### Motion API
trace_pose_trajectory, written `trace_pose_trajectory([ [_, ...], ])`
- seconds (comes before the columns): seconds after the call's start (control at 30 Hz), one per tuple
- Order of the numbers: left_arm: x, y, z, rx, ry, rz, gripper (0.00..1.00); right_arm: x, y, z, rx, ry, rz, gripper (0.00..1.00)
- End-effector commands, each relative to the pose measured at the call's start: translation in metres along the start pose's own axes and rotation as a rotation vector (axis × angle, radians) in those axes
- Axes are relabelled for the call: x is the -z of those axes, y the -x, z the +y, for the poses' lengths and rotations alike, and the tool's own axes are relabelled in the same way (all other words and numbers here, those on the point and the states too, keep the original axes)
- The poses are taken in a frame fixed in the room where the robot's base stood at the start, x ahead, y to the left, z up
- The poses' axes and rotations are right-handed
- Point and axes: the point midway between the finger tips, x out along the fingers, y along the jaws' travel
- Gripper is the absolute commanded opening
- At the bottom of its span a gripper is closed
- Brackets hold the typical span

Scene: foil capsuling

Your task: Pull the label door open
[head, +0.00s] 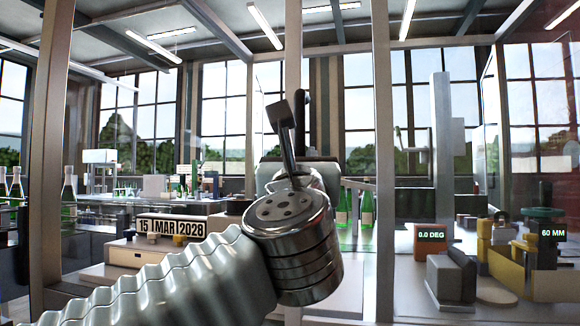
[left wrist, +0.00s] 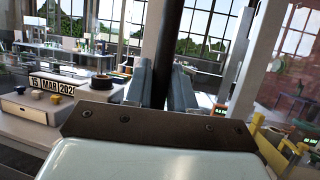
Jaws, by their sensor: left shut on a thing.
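My left gripper (head: 289,125) is raised at the centre of the head view, its ribbed arm coming in from lower left. In the left wrist view its two grey fingers (left wrist: 160,85) close on either side of a dark upright bar, the door handle (left wrist: 172,45). The handle's dark top (head: 300,106) shows beside the fingers in the head view. The handle stands in front of a pale upright post (head: 293,45), which looks like part of the label door's frame. My wrist hides the lower handle. The door's full outline and hinge side are unclear. My right gripper is not in view.
Another pale post (head: 385,150) stands to the right and a wide one (head: 52,130) at left. Behind are a date block (head: 170,227) on a pale cabinet, green bottles (head: 367,208), and a device reading 0.0 DEG (head: 431,234) at right.

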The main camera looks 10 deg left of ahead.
Motion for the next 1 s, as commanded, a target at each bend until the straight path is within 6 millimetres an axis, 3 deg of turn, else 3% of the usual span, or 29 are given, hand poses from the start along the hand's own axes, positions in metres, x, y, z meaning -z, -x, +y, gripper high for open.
trace_pose_trajectory([
  [0.3,-0.004,0.007,-0.04,0.007,0.0,-0.002,0.0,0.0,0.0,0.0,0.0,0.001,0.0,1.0],
  [0.67,-0.004,0.009,-0.045,0.003,0.0,-0.001,0.0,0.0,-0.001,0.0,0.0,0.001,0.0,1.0],
  [0.7,-0.004,0.009,-0.045,0.003,0.0,-0.001,0.25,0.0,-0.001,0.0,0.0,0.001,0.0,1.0],
  [0.8,-0.004,0.009,-0.045,0.002,0.0,-0.001,0.4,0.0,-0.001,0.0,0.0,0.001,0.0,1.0],
  [0.83,-0.004,0.009,-0.045,0.002,0.0,-0.001,0.44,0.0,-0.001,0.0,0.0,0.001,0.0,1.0],
  [1.0,-0.004,0.009,-0.045,0.002,0.0,0.0,0.44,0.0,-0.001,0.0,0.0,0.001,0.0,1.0],
])
